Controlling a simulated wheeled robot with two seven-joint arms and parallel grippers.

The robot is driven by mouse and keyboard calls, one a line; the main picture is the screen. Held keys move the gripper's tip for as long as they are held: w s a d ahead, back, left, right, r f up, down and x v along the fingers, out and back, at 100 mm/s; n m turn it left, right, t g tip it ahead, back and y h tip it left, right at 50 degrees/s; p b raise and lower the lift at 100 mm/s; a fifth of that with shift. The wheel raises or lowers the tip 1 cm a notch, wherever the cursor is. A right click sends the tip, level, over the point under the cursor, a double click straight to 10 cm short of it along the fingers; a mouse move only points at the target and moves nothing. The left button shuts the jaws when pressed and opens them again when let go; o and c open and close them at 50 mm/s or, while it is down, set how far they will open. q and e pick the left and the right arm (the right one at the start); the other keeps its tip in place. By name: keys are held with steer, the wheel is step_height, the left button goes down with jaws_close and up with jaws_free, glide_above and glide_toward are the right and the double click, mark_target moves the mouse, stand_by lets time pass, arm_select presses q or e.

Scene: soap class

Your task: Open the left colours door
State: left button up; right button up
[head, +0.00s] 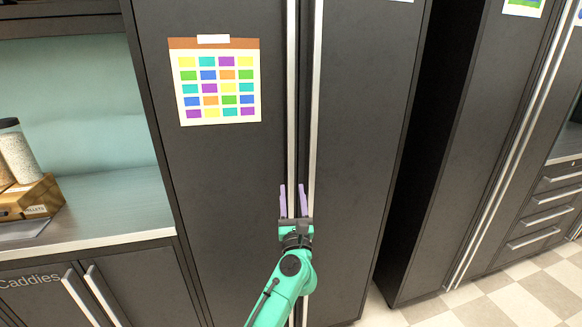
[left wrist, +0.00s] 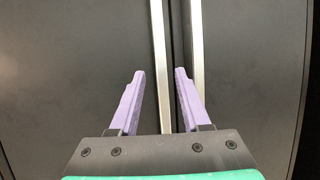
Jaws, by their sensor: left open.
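The left colours door (head: 222,165) is a dark panel with a sheet of coloured squares (head: 216,82) on it. It looks shut against the dark right door (head: 362,130). Each door has a long vertical metal handle beside the middle seam: the left handle (head: 291,100) and the right handle (head: 316,100). My left gripper (head: 292,202) has purple fingers and is open in front of the handles. In the left wrist view, the left handle (left wrist: 160,50) lines up between the fingertips (left wrist: 158,73), and the right handle (left wrist: 197,40) lines up just right of them. Contact cannot be told. My right gripper is not in view.
At left is a counter (head: 110,215) with a wooden box (head: 28,200) and a jar (head: 17,155), above cupboards with bar handles. At right stands another dark cabinet (head: 465,120) with drawers beyond. Checkered floor (head: 500,300) shows at lower right.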

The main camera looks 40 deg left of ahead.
mark_target(291, 175)
arm_select(q)
steer(key=p+x, duration=0.1)
steer(key=x, duration=0.5)
steer(key=shift+a+r, duration=0.15)
steer(key=shift+w+a+r, duration=0.1)
steer(key=shift+w+a, duration=0.2)
steer(key=shift+w, duration=0.2)
jaws_close()
stand_by(0.6)
